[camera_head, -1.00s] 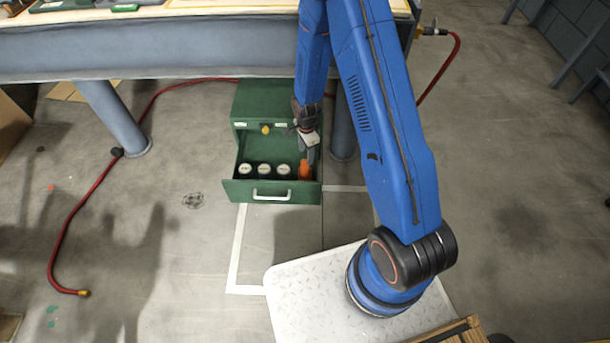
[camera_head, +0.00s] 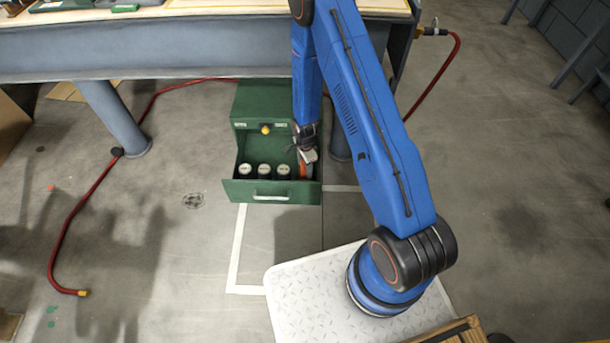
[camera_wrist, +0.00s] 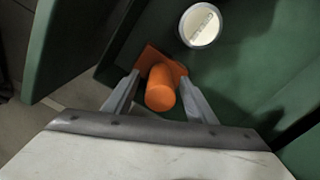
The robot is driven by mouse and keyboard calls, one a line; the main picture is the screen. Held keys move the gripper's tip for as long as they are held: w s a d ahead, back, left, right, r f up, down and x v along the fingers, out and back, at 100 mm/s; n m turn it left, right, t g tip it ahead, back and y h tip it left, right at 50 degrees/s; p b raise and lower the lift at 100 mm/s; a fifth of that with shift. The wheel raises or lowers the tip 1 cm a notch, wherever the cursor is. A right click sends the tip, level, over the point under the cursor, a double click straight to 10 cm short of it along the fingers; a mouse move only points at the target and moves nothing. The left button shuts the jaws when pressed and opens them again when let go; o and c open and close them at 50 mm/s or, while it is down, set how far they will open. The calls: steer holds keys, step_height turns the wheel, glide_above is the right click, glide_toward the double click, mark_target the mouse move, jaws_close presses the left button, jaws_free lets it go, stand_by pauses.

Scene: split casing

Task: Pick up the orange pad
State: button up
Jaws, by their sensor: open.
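The orange pad (camera_wrist: 161,88) is in the right end of the open green drawer (camera_head: 245,192). In the wrist view it shows a rounded post on a flat orange base. In the head view only a sliver of the orange pad (camera_head: 302,168) shows beside my gripper. My gripper (camera_wrist: 160,92) is open, pointing down into the drawer, with one finger on each side of the orange post. Small gaps seem to show between the fingers and the post; contact cannot be told.
Several white-topped canisters (camera_head: 264,170) stand in the drawer left of the pad; one canister (camera_wrist: 200,26) is close in the wrist view. The drawer walls surround my gripper. The workbench (camera_head: 170,48) is overhead behind, with a leg to the right. A red hose (camera_head: 75,215) lies on the floor.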

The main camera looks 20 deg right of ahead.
steer(key=shift+f, duration=0.95)
steer(key=shift+c, duration=0.2)
jaws_close()
steer(key=shift+r, duration=0.1)
step_height(320, 180, up, 10)
steer(key=shift+f, duration=0.1)
